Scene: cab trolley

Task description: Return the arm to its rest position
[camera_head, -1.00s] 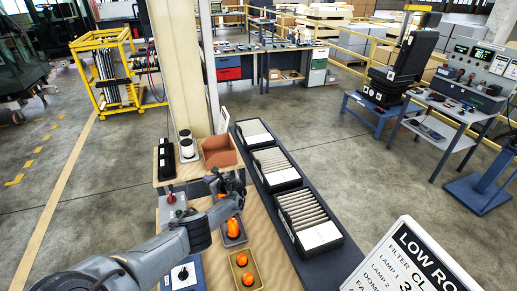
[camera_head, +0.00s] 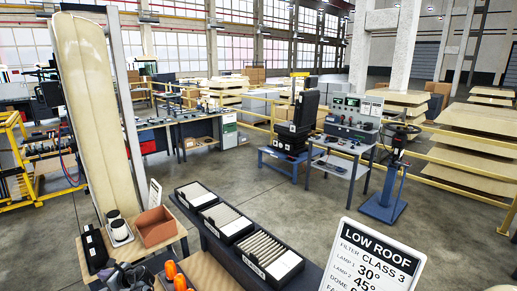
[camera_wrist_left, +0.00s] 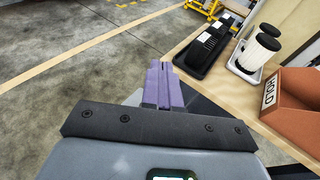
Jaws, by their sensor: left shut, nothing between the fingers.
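My left gripper (camera_head: 130,277) shows dark at the bottom left of the head view, in front of the near end of the wooden bench (camera_head: 182,238). In the left wrist view its two purple fingers (camera_wrist_left: 163,85) are together, with nothing between them. They point toward the floor left of the bench edge, apart from the objects there. Most of the left arm is outside the head view. My right gripper is in neither view.
A brown bin (camera_head: 155,226), a white tray with filters (camera_head: 119,228) and a black part (camera_head: 95,248) sit near the gripper. Orange lamps (camera_head: 174,273) stand right of it. A LOW ROOF sign (camera_head: 375,256) stands at lower right.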

